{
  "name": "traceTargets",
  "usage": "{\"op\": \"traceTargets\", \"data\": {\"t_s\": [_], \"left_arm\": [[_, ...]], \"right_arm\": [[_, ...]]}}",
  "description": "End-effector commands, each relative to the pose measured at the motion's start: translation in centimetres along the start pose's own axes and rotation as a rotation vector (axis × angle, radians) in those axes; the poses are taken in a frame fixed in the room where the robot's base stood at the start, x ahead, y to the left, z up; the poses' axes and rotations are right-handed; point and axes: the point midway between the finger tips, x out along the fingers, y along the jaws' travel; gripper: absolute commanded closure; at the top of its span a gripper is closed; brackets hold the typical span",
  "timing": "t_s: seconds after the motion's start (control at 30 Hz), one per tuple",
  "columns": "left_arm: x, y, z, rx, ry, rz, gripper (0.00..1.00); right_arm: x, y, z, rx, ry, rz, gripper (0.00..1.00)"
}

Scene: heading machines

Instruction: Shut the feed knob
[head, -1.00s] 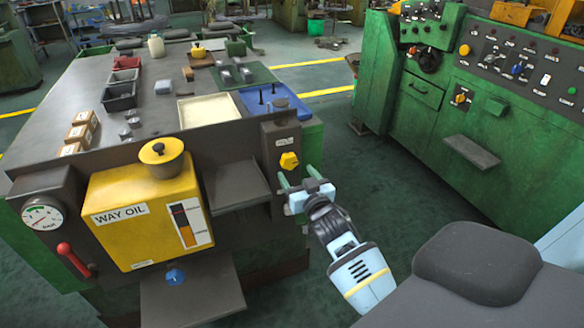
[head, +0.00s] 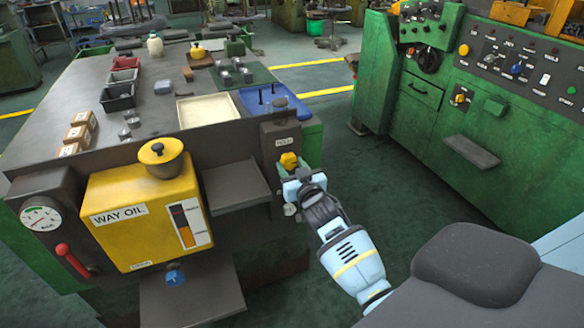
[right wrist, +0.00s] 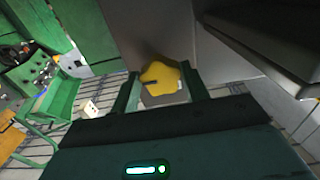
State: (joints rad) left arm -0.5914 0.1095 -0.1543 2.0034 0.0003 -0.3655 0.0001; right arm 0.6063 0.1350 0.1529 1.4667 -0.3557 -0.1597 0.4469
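The yellow lobed knob (head: 289,160), which I take as the feed knob, sits on a dark panel at the machine's right front corner, below a small white label too small to read surely. My right gripper (head: 294,175) is at the knob, just below and in front of it in the head view. In the right wrist view the knob (right wrist: 162,78) lies between the two green fingers (right wrist: 160,90), with a gap on each side. The fingers are open; I cannot tell how deep the knob sits between them. My left gripper is not in view.
A dark shelf (head: 232,187) juts out left of the knob panel, beside the yellow way oil tank (head: 130,222). A blue knob (head: 175,278) and a red lever (head: 73,258) are lower left. A green control cabinet (head: 470,110) stands right, with open floor between.

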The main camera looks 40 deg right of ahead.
Motion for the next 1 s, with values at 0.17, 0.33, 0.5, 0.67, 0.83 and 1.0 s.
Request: {"op": "traceTargets", "data": {"t_s": [0.17,0.33,0.5,0.67,0.83,1.0], "left_arm": [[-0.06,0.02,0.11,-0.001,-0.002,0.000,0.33],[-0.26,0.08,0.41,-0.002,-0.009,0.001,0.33],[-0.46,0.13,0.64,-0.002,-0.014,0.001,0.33],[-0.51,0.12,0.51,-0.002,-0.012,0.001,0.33],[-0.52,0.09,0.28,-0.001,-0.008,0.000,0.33],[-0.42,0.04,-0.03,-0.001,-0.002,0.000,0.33]], "right_arm": [[-0.02,-0.01,0.01,-0.003,0.000,0.000,0.78],[-0.01,0.01,0.00,-0.033,0.000,0.000,0.78],[0.00,0.04,-0.02,-0.114,0.000,0.000,0.78],[0.00,0.08,-0.04,-0.236,0.000,-0.001,0.78],[0.00,0.15,-0.05,-0.396,0.000,-0.001,0.78],[0.00,0.23,-0.06,-0.559,0.000,-0.001,0.78]]}}
